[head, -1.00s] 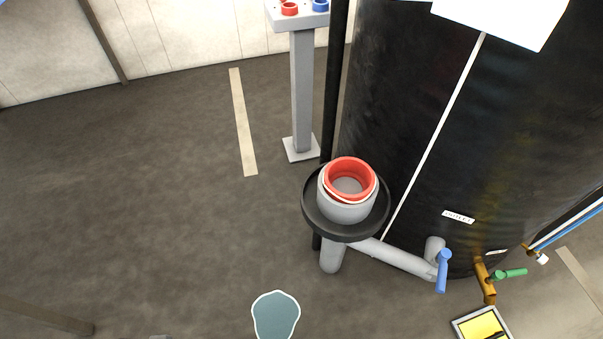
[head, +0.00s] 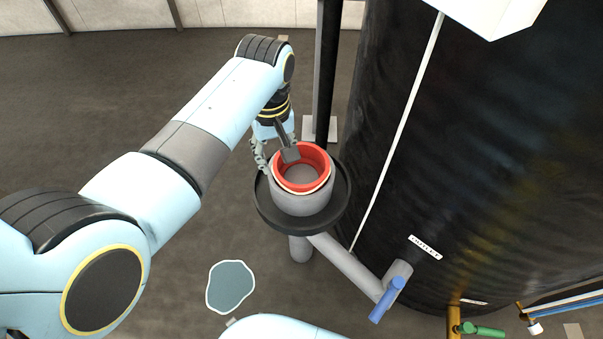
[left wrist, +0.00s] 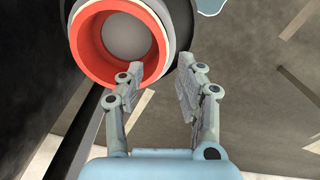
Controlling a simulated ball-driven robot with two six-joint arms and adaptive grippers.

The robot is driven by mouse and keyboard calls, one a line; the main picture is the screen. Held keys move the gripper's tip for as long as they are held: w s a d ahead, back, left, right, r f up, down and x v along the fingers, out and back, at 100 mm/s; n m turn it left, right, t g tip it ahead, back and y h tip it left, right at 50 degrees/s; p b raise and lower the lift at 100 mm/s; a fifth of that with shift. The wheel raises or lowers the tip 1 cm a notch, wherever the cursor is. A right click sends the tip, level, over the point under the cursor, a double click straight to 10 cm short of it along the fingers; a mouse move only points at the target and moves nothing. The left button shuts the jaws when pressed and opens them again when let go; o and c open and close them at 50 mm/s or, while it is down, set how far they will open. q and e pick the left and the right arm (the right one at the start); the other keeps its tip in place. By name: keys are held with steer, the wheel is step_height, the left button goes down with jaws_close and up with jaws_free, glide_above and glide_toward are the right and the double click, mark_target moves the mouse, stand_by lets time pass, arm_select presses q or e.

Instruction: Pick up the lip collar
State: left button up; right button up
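The lip collar, a red ring (head: 325,169), sits in the top of a grey pipe cup (head: 302,204) with a pale rim. The red ring also shows at the upper left of the left wrist view (left wrist: 87,45). My left gripper (head: 276,160) is at the collar's left side. One finger pad overlaps the collar's edge and the other is outside it. In the left wrist view the fingers (left wrist: 160,72) are apart, with nothing gripped between them. I cannot tell whether a finger touches the collar. My right gripper is not in view.
A black round dish (head: 262,214) surrounds the cup. A large black tank (head: 470,150) stands close on the right. A grey pipe with a blue handle (head: 387,300) runs to the lower right. A puddle (head: 230,286) lies on the floor in front.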

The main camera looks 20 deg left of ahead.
arm_select(q)
step_height(320, 180, down, 5)
steer(key=shift+r+b, duration=0.15)
steer(key=shift+b, duration=0.65)
steer(key=shift+c, duration=0.4)
jaws_close()
